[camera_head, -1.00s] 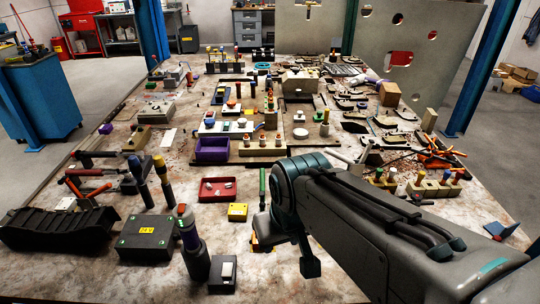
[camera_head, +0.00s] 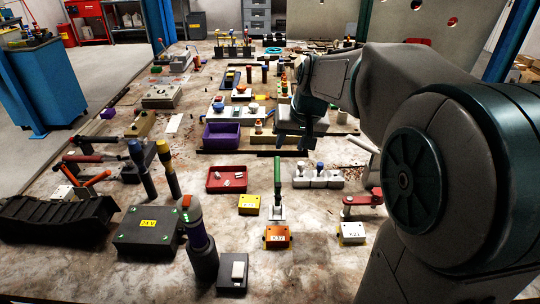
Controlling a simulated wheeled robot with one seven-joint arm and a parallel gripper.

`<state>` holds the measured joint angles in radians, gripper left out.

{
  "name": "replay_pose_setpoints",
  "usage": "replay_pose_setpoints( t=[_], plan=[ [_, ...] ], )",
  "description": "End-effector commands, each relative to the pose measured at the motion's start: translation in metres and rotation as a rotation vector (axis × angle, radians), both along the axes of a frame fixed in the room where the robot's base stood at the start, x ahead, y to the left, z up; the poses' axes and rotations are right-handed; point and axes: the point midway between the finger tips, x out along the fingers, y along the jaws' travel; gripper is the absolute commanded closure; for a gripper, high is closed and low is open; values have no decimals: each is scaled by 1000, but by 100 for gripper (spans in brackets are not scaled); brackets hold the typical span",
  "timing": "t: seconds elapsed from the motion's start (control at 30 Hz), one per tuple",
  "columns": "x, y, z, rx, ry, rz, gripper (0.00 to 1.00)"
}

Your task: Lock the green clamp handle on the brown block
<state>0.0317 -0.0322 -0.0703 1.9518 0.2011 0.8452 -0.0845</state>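A toggle clamp with a green handle (camera_head: 277,174) stands near the middle front of the table. The handle points up, and its metal base (camera_head: 278,212) sits on the table top. I cannot make out a brown block under it. A tan-brown block (camera_head: 142,125) lies at the left, well apart from this clamp. My gripper (camera_head: 303,143) hangs over the table behind and slightly right of the green handle, apart from it. Its fingers are small and dark, and their opening is unclear.
A red tray (camera_head: 227,187) and yellow box (camera_head: 249,204) stand left of the clamp. A red-handled clamp (camera_head: 362,199) is at right. My arm covers the right side.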

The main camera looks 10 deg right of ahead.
Motion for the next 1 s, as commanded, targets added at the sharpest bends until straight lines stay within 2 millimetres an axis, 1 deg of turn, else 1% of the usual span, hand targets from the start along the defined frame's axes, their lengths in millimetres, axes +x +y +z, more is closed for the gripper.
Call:
replay_pose_setpoints(
  t=[0.03,0.1,0.23,0.33,0.47,0.7,0.8,1.0],
  plan=[
    [8,-1,-4,3,-3,-4,60],
    [15,-2,-5,7,-7,-7,60],
    [21,-1,-10,9,-8,-7,60],
    [26,0,-21,9,-6,-7,60],
    [35,4,-44,10,-4,-6,60],
    [56,10,-91,9,-5,-6,60],
    [62,12,-106,10,-5,-7,60],
    [71,14,-125,9,-9,-6,60]
  ],
)
